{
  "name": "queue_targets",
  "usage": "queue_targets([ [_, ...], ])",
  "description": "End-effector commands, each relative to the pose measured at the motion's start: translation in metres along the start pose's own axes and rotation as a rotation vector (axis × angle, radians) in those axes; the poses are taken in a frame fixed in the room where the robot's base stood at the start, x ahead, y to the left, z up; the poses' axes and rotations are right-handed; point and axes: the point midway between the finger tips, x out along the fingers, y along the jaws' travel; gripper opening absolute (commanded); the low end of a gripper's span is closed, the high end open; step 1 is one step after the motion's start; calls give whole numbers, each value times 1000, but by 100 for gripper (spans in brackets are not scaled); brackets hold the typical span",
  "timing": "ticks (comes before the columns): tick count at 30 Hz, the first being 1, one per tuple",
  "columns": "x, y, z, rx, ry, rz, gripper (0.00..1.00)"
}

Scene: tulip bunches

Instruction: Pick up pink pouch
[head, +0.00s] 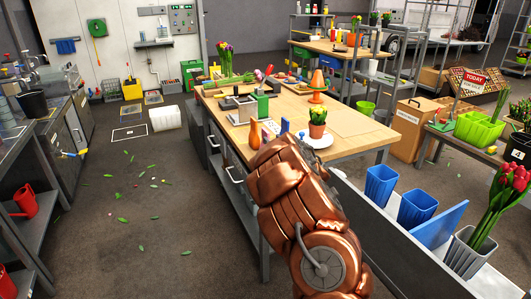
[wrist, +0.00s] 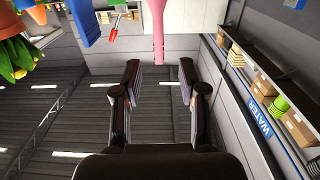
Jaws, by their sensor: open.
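A pink thing with a narrow neck (wrist: 158,18) shows at the top middle of the wrist view, which is upside down. I take it for the pink pouch, but its wider part is cut off by the frame edge. My gripper (wrist: 160,72) is open and empty, its two fingers on either side of the line to the pink thing, which lies beyond the fingertips. In the head view my copper-coloured arm reaches over the near edge of the wooden table (head: 355,122) and hides the gripper. No clearly pink pouch shows there.
An orange vase-shaped thing (head: 255,136), a small blue thing (head: 285,127) and a potted yellow tulip plant (head: 317,124) on a white plate stand close to my arm. An orange cone (head: 317,88) stands farther back. Blue containers (head: 380,184) are at the right. Floor at left is mostly free.

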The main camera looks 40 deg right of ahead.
Motion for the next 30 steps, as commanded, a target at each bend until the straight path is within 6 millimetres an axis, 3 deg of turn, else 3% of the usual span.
queue_targets([
  [30,58,1,-2,7,8,-10,42],
])
